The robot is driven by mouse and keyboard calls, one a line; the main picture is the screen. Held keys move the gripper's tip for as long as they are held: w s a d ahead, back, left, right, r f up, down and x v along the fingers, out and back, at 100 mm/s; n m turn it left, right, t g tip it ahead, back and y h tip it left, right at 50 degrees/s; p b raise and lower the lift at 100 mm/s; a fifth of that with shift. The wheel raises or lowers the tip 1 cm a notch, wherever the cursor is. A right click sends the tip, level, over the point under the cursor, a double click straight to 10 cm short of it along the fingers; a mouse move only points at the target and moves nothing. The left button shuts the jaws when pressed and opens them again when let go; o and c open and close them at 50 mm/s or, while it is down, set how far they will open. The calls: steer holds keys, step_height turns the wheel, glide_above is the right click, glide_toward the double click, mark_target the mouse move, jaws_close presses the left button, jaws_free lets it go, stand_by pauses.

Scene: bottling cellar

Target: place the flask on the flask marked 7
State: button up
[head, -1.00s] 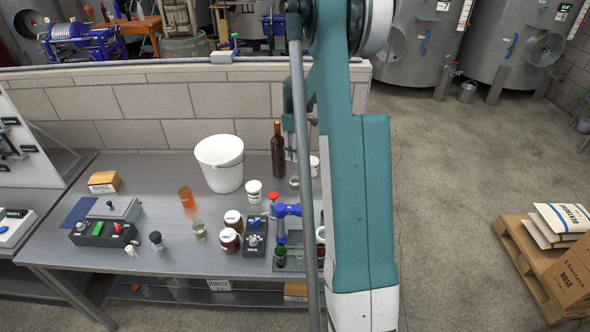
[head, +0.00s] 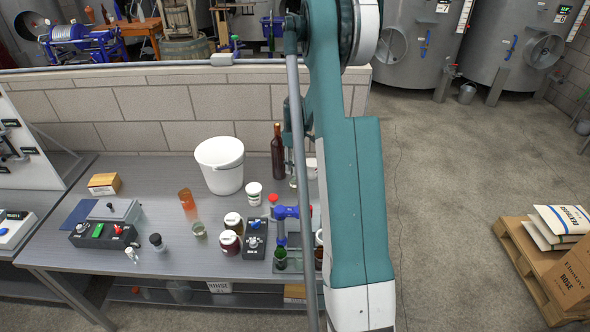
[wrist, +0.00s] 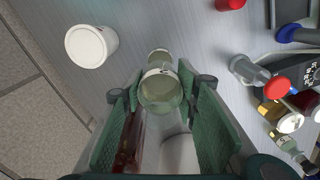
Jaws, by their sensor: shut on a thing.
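My gripper (wrist: 165,95) shows in the wrist view with its green pads on both sides of a clear glass flask (wrist: 160,92). It is shut on this flask. Beyond it, a second clear glass rim or neck (wrist: 158,56) shows partly behind the held flask; I cannot tell whether they touch. No 7 can be read on any flask. In the head view my arm and a grey pole hide most of the gripper, near the dark wine bottle.
A dark wine bottle (head: 278,152) and a white bucket (head: 220,166) stand at the back of the bench. A white-lidded jar (wrist: 91,46) is left of the gripper in the wrist view. Jars, a control box (head: 256,240) and a blue-armed device (head: 284,212) crowd the front right.

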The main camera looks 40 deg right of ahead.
steer(key=shift+f, duration=0.9)
steer(key=shift+f, duration=0.3)
steer(key=o, duration=1)
steer(key=shift+r, duration=0.1)
steer(key=shift+c, duration=0.2)
steer(key=shift+r, duration=0.2)
step_height(320, 180, up, 12)
steer(key=shift+r, duration=0.1)
steer(key=shift+a, duration=0.1)
